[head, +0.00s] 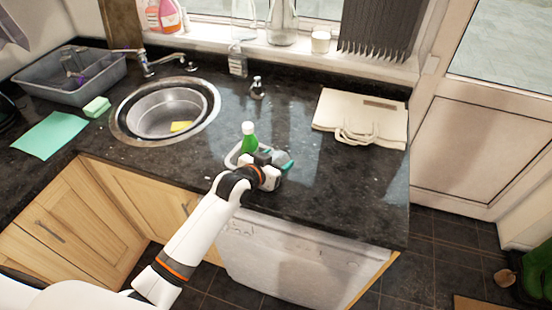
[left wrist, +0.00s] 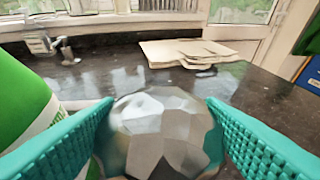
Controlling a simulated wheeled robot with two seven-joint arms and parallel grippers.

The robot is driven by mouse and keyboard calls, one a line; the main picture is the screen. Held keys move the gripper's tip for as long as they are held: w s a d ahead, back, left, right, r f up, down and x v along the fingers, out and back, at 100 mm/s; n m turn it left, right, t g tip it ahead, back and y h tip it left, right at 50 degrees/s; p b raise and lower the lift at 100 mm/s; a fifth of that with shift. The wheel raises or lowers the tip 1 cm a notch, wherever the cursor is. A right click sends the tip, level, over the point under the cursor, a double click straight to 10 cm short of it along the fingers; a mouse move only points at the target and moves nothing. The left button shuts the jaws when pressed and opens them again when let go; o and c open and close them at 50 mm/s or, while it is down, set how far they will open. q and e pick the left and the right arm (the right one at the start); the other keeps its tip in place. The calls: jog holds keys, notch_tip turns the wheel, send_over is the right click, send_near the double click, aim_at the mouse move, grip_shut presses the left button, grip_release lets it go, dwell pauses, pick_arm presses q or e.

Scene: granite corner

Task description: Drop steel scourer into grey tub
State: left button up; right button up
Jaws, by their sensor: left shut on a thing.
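The steel scourer (left wrist: 162,132) is a grey, faceted lump between the teal fingers of my left gripper (left wrist: 160,104) in the left wrist view. My left gripper (head: 277,162) is shut on it, low over the counter near its front edge. In the head view the scourer is mostly hidden by the gripper. The grey tub (head: 98,95) stands at the far left of the counter, beyond the sink, with a few utensils in it. My right gripper is not in view.
A green bottle (head: 249,142) stands in a small pale caddy (head: 232,157) just left of my gripper. The round sink (head: 160,112) holds a yellow sponge (head: 181,126). A green sponge (head: 96,107) and green cloth (head: 49,135) lie before the tub. A folded bag (head: 360,115) lies right.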

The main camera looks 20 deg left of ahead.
pick_arm(q)
jog(key=o, duration=0.7)
jog(key=shift+c, duration=0.2)
jog(key=shift+r, duration=0.1)
jog(key=shift+s+r+p, duration=0.1)
jog(key=shift+r+p, duration=0.2)
jog(key=shift+r, duration=0.35)
jog(key=b+v, duration=0.2)
jog(key=v, duration=0.9)
jog(key=shift+s, duration=0.35)
jog(key=shift+a+r, duration=0.1)
